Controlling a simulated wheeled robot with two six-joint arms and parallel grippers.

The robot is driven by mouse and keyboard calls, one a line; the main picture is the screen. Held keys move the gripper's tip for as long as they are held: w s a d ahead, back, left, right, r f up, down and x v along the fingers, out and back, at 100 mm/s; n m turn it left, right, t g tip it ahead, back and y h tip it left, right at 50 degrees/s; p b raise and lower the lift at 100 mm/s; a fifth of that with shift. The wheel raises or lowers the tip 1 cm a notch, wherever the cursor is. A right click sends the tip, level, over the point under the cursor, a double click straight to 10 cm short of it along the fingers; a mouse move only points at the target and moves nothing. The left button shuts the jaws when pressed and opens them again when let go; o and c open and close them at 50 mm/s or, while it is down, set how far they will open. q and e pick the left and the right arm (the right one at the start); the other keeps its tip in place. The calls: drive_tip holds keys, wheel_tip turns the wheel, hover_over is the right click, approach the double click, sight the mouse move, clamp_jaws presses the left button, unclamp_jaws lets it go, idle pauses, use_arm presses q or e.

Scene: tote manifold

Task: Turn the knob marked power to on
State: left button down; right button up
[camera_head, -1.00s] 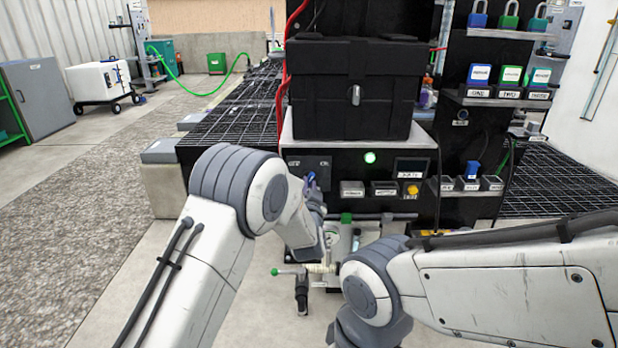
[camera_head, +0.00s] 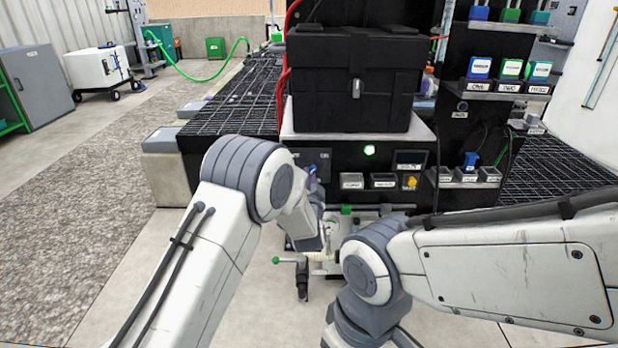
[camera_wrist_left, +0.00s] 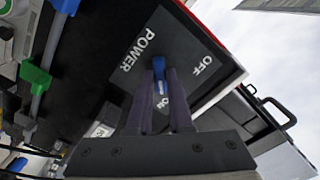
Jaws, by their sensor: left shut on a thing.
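The power knob (camera_wrist_left: 159,68) is a small blue knob on a dark plate (camera_wrist_left: 187,42) marked POWER, OFF and ON in the left wrist view. My left gripper (camera_wrist_left: 161,80) is shut on the knob, with a finger on each side of it. ON shows between the fingers and OFF to their right. The fingers cover part of the knob, so I cannot tell for sure which mark it points to. In the head view the knob (camera_head: 311,168) is a bit of blue at my left gripper (camera_head: 314,176). My right gripper is out of view.
A green light (camera_head: 369,150) glows on the black panel right of the knob. A black case (camera_head: 355,85) stands on top. A yellow button (camera_head: 409,182) and small labelled boxes sit to the right. My right forearm crosses the lower right.

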use_arm(q)
drive_tip(key=c, duration=0.8)
unclamp_jaws()
drive_tip(key=s+p, duration=0.2)
drive_tip(key=s, duration=0.8)
drive_tip(key=shift+s, duration=0.25)
